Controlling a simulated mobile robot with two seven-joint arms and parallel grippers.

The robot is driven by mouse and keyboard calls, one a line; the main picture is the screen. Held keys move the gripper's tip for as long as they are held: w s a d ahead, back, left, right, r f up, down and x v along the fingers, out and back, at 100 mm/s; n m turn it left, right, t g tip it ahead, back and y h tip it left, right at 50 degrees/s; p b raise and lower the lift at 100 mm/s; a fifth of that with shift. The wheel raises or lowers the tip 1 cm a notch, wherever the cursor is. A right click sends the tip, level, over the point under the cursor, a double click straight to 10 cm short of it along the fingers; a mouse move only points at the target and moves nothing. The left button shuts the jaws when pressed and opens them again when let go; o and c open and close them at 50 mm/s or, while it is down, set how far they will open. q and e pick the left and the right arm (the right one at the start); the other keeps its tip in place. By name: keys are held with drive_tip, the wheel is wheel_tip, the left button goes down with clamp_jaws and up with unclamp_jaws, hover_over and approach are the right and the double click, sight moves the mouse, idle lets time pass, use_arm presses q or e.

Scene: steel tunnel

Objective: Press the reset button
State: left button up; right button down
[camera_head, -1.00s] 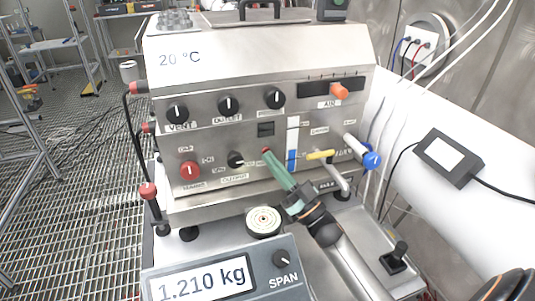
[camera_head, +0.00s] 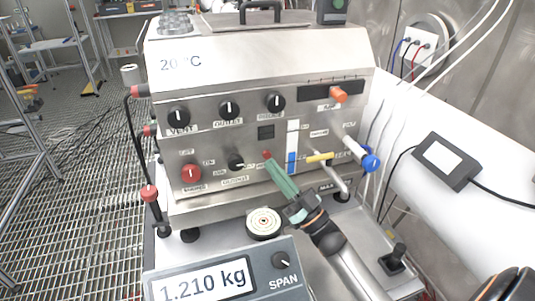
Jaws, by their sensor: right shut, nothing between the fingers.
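A small red button (camera_head: 266,154) is on the front panel of the steel machine, just beyond the fingertips of my right gripper. I cannot read a label for it, and the fingers partly cover that area. My right gripper (camera_head: 269,161) has green fingers, is shut and empty, and points up and left at the panel. I cannot tell whether its tips touch the button. A larger red knob (camera_head: 191,173) sits at the panel's lower left, clear of the gripper. My left gripper is not in view.
A yellow-handled valve (camera_head: 320,157) and a blue knob (camera_head: 371,162) stick out right of my gripper. Black knobs (camera_head: 229,108) line the panel above. A scale (camera_head: 270,283) reading 1.210 kg and a round dial (camera_head: 263,222) stand in front.

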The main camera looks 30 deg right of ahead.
drive_tip(key=s+p, duration=0.1)
drive_tip(key=s, duration=0.1)
drive_tip(key=s+a+p, duration=0.1)
drive_tip(key=s, duration=0.2)
drive_tip(key=shift+a, duration=0.1)
idle(0.8)
